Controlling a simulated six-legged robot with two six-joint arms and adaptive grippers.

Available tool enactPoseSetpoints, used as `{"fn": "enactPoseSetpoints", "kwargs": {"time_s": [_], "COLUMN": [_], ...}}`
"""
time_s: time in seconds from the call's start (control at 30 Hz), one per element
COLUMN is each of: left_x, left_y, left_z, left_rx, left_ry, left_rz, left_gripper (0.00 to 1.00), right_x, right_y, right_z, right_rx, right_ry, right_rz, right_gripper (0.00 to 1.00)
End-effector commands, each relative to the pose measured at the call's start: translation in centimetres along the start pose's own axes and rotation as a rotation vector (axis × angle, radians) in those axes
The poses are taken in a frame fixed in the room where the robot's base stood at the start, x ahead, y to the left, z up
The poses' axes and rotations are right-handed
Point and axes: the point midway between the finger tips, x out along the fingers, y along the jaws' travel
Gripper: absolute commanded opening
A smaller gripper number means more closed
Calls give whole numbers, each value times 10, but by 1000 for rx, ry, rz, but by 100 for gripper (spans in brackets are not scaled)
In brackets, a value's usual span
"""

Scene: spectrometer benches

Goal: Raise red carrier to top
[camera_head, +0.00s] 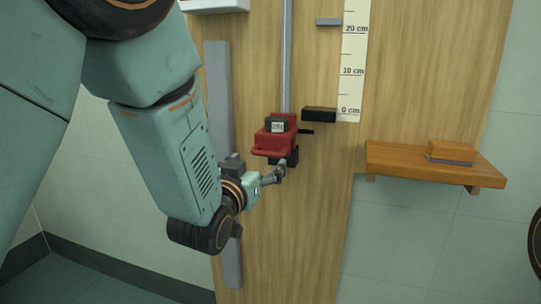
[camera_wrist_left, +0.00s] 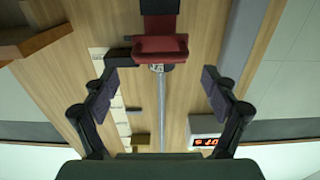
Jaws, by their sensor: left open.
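The red carrier (camera_head: 270,141) sits low on a vertical metal rod (camera_head: 286,60) against the wooden board. It has a small label and a dark pointer on its right, slightly below the scale's 0 cm mark. My left gripper (camera_head: 282,172) is just below the carrier in the head view. My right gripper is not in view.
A white scale (camera_head: 353,70) runs up the board, with a black block (camera_head: 319,114) near 0 cm and a grey block (camera_head: 328,21) near 20 cm. A wooden shelf (camera_head: 400,160) with a block is at right. A red-digit display (camera_wrist_left: 207,142) shows in the wrist view.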

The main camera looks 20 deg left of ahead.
Motion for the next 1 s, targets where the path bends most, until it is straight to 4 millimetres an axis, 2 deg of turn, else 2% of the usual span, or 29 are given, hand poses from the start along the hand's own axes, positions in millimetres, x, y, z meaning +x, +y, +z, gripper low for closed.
{"fn": "enactPoseSetpoints", "kwargs": {"time_s": [0.2,0.4,0.8,1.0], "left_x": [35,56,64,64], "left_y": [1,3,6,6], "left_z": [2,1,0,0], "left_rx": [1,2,3,3], "left_ry": [2,1,0,0], "left_rz": [1,2,3,3], "left_gripper": [86,86,86,69], "right_x": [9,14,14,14], "right_y": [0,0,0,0], "right_z": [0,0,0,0], "right_rx": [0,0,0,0], "right_ry": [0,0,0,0], "right_rz": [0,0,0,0], "right_gripper": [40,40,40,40]}}
